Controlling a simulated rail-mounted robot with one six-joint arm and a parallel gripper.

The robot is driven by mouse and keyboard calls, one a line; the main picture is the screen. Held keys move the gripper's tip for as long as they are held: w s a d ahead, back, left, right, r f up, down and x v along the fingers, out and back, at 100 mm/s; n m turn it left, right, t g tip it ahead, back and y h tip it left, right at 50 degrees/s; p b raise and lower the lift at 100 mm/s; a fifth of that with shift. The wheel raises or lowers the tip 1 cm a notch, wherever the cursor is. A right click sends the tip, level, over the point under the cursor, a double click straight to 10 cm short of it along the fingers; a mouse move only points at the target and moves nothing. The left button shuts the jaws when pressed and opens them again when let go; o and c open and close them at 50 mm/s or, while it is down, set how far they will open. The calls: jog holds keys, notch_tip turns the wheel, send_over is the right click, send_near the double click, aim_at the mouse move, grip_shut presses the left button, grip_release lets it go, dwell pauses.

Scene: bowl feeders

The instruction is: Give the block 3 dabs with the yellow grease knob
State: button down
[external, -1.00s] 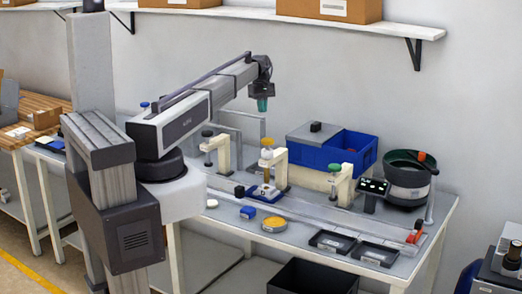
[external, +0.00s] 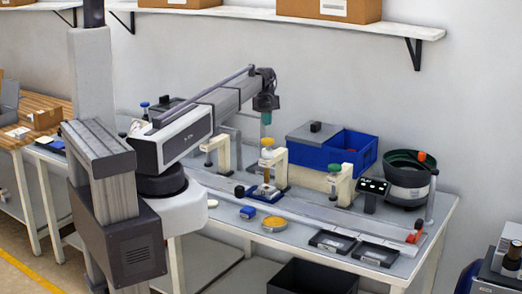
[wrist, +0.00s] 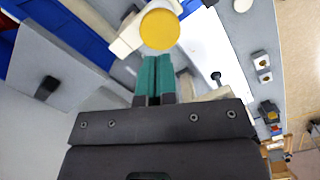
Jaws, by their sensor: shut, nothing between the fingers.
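The yellow grease knob (external: 267,141) sits on top of the middle cream stand (external: 280,165), above an amber part. It shows in the wrist view as a round yellow disc (wrist: 160,28) just beyond my fingertips. My gripper (external: 267,119) has teal fingers and hangs a little above the knob, pointing down. Its fingers (wrist: 153,62) are together and empty. The block (external: 266,188) appears to be the small piece on a blue base (external: 262,198) under the middle stand. Its details are too small to tell.
A blue bin (external: 350,150) and a bowl feeder (external: 408,180) stand at the back right. A yellow disc (external: 274,224) and black trays (external: 332,241) lie near the front edge.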

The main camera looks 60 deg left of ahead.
jog(key=f+b, duration=0.4)
jog(key=f, duration=0.1)
jog(key=shift+d+f, duration=0.15)
jog(key=shift+d, duration=0.1)
notch_tip(320, 180, down, 3)
jog(key=b, duration=0.3)
jog(key=shift+s+r, duration=0.1)
jog(key=shift+r, duration=0.3)
jog(key=a, duration=0.1)
jog(key=a+r+p, duration=0.1)
jog(key=a, duration=0.1)
jog(key=shift+w, duration=0.2)
notch_tip(320, 180, up, 11)
jog(key=p, duration=1.1)
send_over(267, 139)
jog(key=a, duration=0.4)
jog(key=shift+w+f, duration=0.1)
jog(key=shift+w, duration=0.1)
